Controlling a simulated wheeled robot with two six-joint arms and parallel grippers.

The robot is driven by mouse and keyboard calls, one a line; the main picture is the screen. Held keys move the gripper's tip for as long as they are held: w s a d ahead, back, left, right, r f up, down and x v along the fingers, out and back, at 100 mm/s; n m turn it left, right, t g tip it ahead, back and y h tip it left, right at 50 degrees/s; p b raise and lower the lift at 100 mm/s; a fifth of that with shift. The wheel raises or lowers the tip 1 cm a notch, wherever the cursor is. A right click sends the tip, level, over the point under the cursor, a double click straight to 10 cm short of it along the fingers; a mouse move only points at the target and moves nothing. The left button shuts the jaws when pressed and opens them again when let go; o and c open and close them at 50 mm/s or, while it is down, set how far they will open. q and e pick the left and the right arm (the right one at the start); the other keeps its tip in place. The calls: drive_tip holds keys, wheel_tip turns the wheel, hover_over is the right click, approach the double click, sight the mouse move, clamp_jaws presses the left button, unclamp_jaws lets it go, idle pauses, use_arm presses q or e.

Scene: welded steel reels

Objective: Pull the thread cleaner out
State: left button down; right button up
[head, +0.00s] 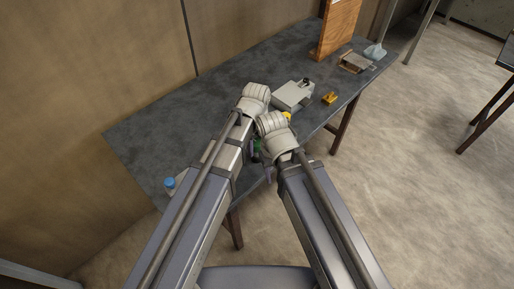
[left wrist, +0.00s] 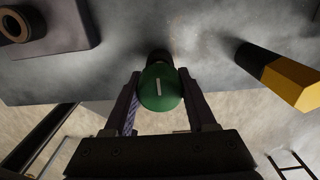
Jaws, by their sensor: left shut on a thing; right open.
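A green round knob with a white stripe, which looks like the thread cleaner's handle (left wrist: 161,90), sits between the fingers of my left gripper (left wrist: 160,103) in the left wrist view. The left gripper is shut on it. A dark round part shows just behind the knob; whether the tool is seated in anything is hidden. In the head view a small green patch (head: 257,145) shows between my arms. My left fingers are hidden there behind the wrist and arm. My right gripper (head: 272,128) is open, just below and right of the left wrist; its fingers are mostly hidden.
The dark grey table (head: 150,125) runs along the wall. A light grey block (head: 292,95) and a yellow piece (head: 329,98) lie right of my grippers. A blue-capped bottle (head: 169,184) is at the left. A yellow-and-black handle (left wrist: 290,80) lies right of the knob.

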use_arm(q)
drive_tip(key=shift+r, duration=0.3)
drive_tip(key=shift+r+p, duration=4.3)
drive_tip(key=shift+p, duration=0.25)
